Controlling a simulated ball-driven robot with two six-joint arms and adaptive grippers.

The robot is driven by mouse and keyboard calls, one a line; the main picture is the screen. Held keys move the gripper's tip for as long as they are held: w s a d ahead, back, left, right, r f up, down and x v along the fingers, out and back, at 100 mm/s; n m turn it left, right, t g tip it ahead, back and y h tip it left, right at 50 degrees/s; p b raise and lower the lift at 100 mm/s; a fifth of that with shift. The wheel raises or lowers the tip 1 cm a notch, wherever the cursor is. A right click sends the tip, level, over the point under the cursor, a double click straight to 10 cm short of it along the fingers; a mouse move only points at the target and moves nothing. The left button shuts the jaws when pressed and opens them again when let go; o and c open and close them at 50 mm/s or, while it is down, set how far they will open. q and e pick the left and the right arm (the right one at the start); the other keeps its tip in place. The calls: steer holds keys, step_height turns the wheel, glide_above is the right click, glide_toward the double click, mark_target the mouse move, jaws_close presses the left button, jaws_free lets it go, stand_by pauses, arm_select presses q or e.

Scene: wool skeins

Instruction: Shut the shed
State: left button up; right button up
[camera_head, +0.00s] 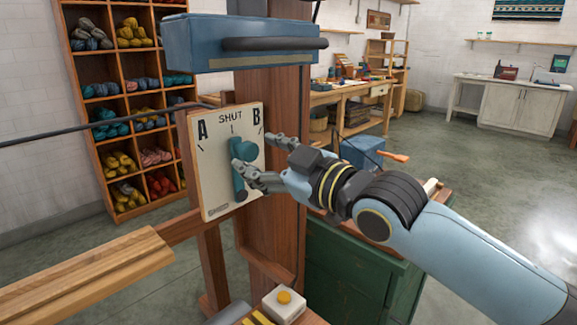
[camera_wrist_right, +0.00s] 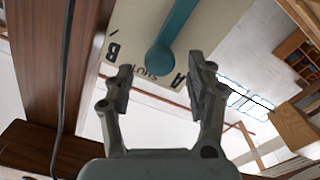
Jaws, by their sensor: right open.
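A cream panel (camera_head: 218,179) marked A, SHUT and B stands on a wooden post. A teal lever (camera_head: 237,158) is mounted on it and points up, roughly toward the SHUT mark. My right gripper (camera_head: 263,161) is open just in front of the lever, its fingers spread. In the right wrist view, the lever's round knob (camera_wrist_right: 160,58) shows beyond the gap between the open fingertips (camera_wrist_right: 161,88), close to the upside-down word SHUT. I see no contact, but depth is hard to judge. My left gripper is not in view.
A blue beam (camera_head: 240,60) with a dark handle crosses above the panel. A wooden rail (camera_head: 85,272) lies at lower left. A green cabinet (camera_head: 345,280) stands below my right arm. A yellow button box (camera_head: 284,301) sits at the bottom. Wool shelves (camera_head: 72,95) stand behind.

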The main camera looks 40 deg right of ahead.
steer(key=s+d, duration=0.1)
steer(key=s, duration=0.7)
steer(key=shift+s, duration=0.1)
steer(key=shift+d, duration=0.1)
stand_by(0.3)
